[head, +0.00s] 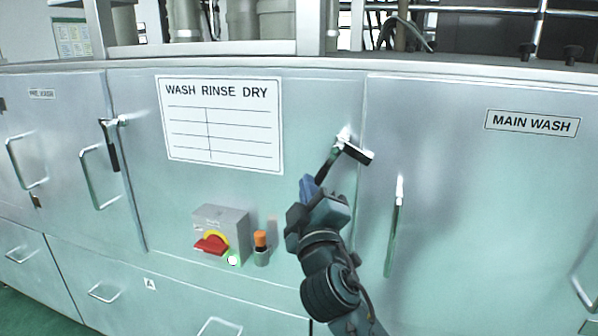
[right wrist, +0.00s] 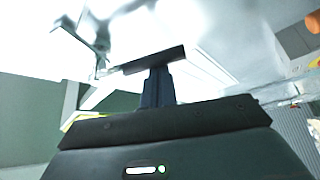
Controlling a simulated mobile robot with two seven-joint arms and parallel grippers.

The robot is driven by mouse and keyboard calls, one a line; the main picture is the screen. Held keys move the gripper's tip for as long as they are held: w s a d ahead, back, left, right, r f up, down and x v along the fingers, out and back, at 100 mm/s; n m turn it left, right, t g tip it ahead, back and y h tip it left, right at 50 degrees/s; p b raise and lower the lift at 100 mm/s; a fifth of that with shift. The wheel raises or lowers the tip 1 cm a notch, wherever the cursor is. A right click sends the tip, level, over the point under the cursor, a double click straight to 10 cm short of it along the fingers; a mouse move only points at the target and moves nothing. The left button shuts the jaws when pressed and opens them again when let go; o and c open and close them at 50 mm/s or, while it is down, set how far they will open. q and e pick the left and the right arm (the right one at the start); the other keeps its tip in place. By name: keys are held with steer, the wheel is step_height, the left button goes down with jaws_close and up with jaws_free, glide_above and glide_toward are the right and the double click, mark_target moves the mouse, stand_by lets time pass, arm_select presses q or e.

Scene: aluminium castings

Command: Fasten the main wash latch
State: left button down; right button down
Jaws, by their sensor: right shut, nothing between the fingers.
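The main wash latch (head: 357,151) is at the top of the seam left of the MAIN WASH door (head: 470,200). It has a bright metal mount and a short black lever, which points right and slightly down across the seam. My right gripper (head: 326,168) is shut and empty, with its fingertips close below and left of the latch. In the right wrist view the shut fingers (right wrist: 157,88) end at a dark bar (right wrist: 152,60), which looks like the lever. I cannot tell whether they touch. My left gripper is not in view.
A vertical door handle (head: 394,230) stands right of my right gripper. A grey box with a red and yellow switch (head: 212,243) and an orange-topped part (head: 261,240) project from the panel at lower left. Another latch (head: 110,145) on the left has its black lever hanging down.

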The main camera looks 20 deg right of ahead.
steer(key=shift+s+d+f, duration=0.35)
steer(key=shift+s+d, duration=0.15)
steer(key=shift+d, duration=0.25)
steer(key=shift+s+d+f, duration=0.3)
steer(key=shift+s+d, duration=0.15)
steer(key=shift+d, duration=0.35)
